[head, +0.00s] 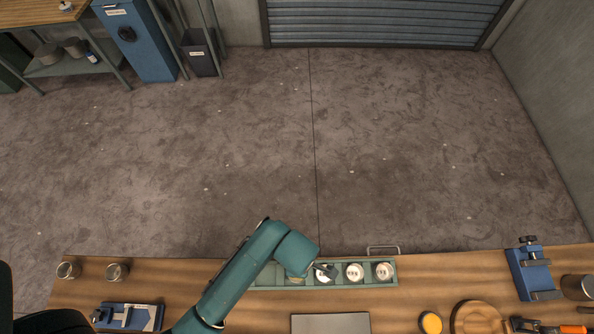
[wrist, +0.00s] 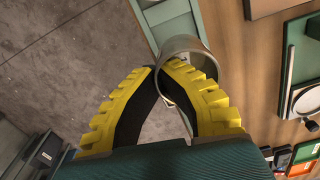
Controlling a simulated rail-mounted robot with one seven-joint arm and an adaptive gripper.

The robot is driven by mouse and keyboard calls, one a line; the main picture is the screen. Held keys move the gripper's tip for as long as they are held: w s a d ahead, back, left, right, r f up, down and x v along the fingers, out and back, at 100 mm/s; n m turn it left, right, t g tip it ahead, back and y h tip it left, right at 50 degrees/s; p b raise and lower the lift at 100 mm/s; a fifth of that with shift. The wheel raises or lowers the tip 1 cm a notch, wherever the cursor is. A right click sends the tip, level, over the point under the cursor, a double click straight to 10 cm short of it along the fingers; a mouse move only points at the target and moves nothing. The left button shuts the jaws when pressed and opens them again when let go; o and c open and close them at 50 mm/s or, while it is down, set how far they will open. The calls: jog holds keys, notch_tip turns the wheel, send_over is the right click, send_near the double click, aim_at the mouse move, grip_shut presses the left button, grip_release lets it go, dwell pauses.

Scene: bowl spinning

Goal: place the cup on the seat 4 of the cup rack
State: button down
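In the wrist view, a grey metal cup (wrist: 205,48) is at the fingertips of my gripper (wrist: 163,72). The right finger reaches inside the cup's mouth and the left finger is outside. The fingers come together on the cup's wall. The green cup rack (head: 340,284) lies along the far edge of the table. My gripper (head: 326,271) is over the rack, and the held cup cannot be made out clearly there. Round pale cup-like things (head: 355,271) (head: 384,270) sit in the rack's right part. The left part is partly hidden by my arm. I cannot read seat numbers.
Two glassy cups (head: 68,270) (head: 116,272) stand at the table's far left. A blue device (head: 130,316), a grey panel (head: 330,323), a yellow-topped jar (head: 430,322), a round wooden board (head: 478,318) and a blue vise (head: 530,268) are also on the table.

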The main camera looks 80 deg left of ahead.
jog(key=shift+s+r+n, duration=0.35)
jog(key=shift+s+n, duration=0.3)
jog(key=shift+n, duration=0.35)
jog(key=shift+f+m, duration=0.15)
jog(key=shift+m, duration=0.15)
notch_tip(320, 180, down, 10)
jog(key=shift+w+r+b, duration=0.1)
jog(key=shift+r+b, duration=0.05)
jog(key=shift+b, duration=0.25)
jog(key=c, duration=1.2)
grip_release()
jog(key=shift+c, duration=0.2)
